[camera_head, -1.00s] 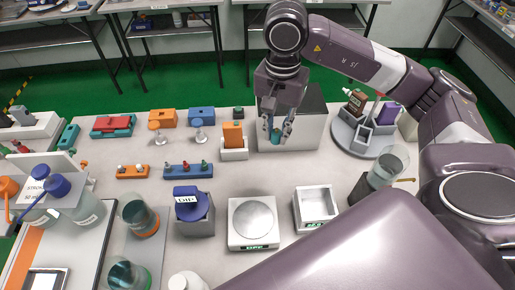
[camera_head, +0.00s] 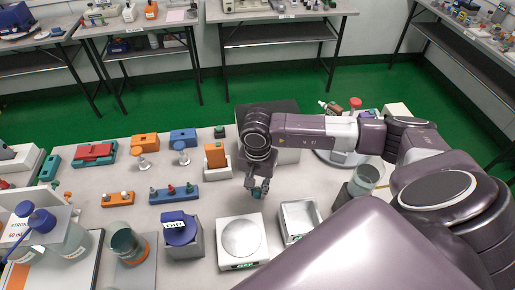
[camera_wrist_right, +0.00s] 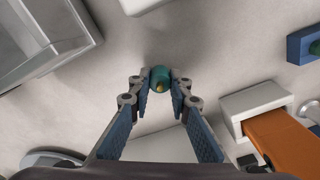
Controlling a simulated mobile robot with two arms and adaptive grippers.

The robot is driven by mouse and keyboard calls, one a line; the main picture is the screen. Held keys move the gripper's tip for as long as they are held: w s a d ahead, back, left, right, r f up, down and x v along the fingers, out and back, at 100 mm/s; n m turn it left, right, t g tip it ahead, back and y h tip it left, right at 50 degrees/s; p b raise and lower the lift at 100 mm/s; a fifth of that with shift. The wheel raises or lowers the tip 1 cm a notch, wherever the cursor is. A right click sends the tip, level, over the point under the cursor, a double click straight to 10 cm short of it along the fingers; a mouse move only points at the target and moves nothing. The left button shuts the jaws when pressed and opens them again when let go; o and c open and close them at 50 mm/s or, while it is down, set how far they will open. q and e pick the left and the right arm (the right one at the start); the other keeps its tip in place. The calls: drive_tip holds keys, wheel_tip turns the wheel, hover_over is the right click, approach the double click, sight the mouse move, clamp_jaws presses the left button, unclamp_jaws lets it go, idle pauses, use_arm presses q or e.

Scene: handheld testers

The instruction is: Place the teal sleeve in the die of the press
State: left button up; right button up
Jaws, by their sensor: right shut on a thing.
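The teal sleeve (camera_wrist_right: 160,79) is held between the fingertips of my right gripper (camera_wrist_right: 161,88), seen from above with a small yellowish spot on it. In the head view my right gripper (camera_head: 258,190) hangs over the table, and the teal sleeve (camera_head: 260,194) shows as a small patch at its tips. It is above or near bare table; its height is hard to tell. I cannot identify the press or its die for sure. My left gripper is not in view.
An orange block in a white base (camera_head: 217,174) stands left of the gripper. A scale (camera_head: 241,262) and an open grey tray (camera_head: 291,237) are in front. A large box (camera_head: 282,157) stands behind, partly hidden by my arm. A glass beaker (camera_head: 366,178) stands at right.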

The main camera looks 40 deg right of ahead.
drive_tip(key=shift+f, duration=0.3)
drive_tip(key=shift+f+b, duration=0.2)
drive_tip(key=shift+b, duration=0.1)
drive_tip(key=o, duration=0.9)
drive_tip(key=shift+r, duration=0.1)
drive_tip(key=shift+r, duration=0.15)
